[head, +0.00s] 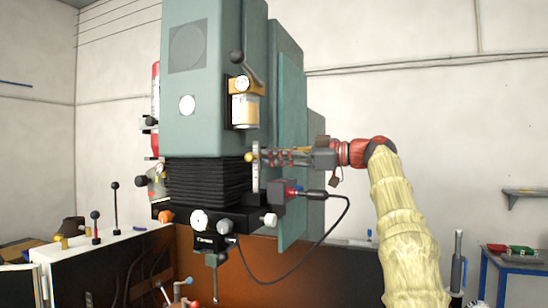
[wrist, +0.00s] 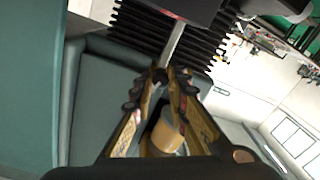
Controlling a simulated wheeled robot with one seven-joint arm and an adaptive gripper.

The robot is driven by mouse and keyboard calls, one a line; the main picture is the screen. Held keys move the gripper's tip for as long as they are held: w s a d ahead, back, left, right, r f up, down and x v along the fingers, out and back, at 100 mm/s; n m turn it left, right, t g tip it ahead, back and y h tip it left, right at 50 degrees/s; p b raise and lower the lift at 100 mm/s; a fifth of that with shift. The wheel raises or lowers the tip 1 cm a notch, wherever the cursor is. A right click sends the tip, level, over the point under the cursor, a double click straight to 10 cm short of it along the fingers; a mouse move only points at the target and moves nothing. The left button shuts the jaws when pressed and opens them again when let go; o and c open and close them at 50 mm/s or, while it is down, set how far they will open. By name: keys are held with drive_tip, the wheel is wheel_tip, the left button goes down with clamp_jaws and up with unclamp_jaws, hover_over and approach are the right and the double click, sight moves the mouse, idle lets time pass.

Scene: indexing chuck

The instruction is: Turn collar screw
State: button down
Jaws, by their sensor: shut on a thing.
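My gripper (head: 262,157) reaches in from the right at the side of the green machine head (head: 200,80), level with the top of the black bellows (head: 205,182). Its fingers are closed together near the upper end of an upright silver bar (head: 256,188). In the wrist view the fingertips (wrist: 171,76) meet at the end of this silver bar (wrist: 175,42). The collar screw itself is not clearly visible; the fingertips cover the spot they grip. A small yellow round part (head: 249,157) shows right at the fingertips.
A tan-capped jar (head: 245,110) and a black ball lever (head: 238,57) sit above my gripper. Below it a plug with a black cable (head: 318,195) sticks out to the right. A blue-framed table (head: 510,265) stands at the far right.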

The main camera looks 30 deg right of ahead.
idle(0.3)
drive_tip(key=c, duration=1.8)
unclamp_jaws()
drive_tip(key=shift+o, duration=0.4)
drive_tip(key=v, duration=1.2)
drive_tip(key=shift+f, duration=0.1)
